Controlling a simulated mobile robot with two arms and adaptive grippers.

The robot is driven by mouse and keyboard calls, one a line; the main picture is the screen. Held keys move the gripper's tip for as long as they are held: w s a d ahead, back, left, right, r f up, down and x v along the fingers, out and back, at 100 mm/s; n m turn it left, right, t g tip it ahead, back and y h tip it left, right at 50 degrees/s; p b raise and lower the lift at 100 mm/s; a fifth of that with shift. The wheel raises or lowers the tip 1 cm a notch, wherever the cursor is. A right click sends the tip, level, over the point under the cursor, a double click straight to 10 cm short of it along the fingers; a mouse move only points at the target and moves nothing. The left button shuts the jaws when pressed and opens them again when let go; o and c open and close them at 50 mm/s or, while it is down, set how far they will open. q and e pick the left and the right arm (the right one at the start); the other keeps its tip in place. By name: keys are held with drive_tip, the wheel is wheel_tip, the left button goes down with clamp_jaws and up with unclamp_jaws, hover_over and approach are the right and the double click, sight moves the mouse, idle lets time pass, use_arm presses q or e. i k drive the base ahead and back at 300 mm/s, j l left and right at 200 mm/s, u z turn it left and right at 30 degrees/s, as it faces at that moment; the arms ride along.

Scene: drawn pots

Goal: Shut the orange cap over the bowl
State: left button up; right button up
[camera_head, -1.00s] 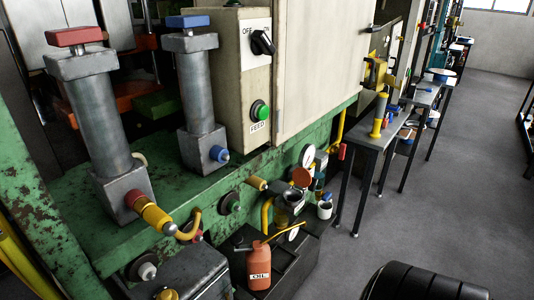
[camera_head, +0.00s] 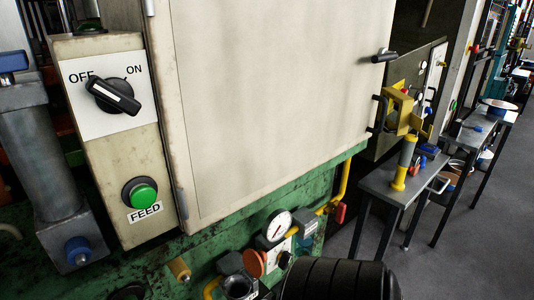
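The orange cap (camera_head: 255,263) is a round disc at the bottom of the head view, low on the green machine. It stands tilted up at the right side of the bowl, so the bowl's mouth is uncovered. The bowl (camera_head: 239,287) is a small grey metal cup with a dark inside; its lower part is near the bottom edge of the picture. Neither of my grippers shows. A black ribbed rounded form, which may be part of my arm, rises at the bottom just right of the cap and hides what is behind it.
A white dial gauge (camera_head: 278,226) sits just above the cap, with a yellow pipe (camera_head: 343,182) to its right. A large beige cabinet door (camera_head: 275,100) and a switch panel (camera_head: 113,140) stand above. Grey tables (camera_head: 385,186) line the right; the floor beyond is clear.

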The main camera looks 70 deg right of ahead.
sight(253, 262)
drive_tip(key=k+l, duration=0.15)
drive_tip(key=l, duration=0.25)
drive_tip(key=k+l, duration=0.1)
drive_tip(key=l, duration=0.3)
drive_tip(key=k+l, duration=0.15)
drive_tip(key=l, duration=0.25)
drive_tip(key=k+l+u, duration=0.1)
drive_tip(key=l, duration=0.3)
drive_tip(key=k+l, duration=0.15)
drive_tip(key=l, duration=0.2)
drive_tip(key=k+l, duration=0.15)
drive_tip(key=l, duration=0.25)
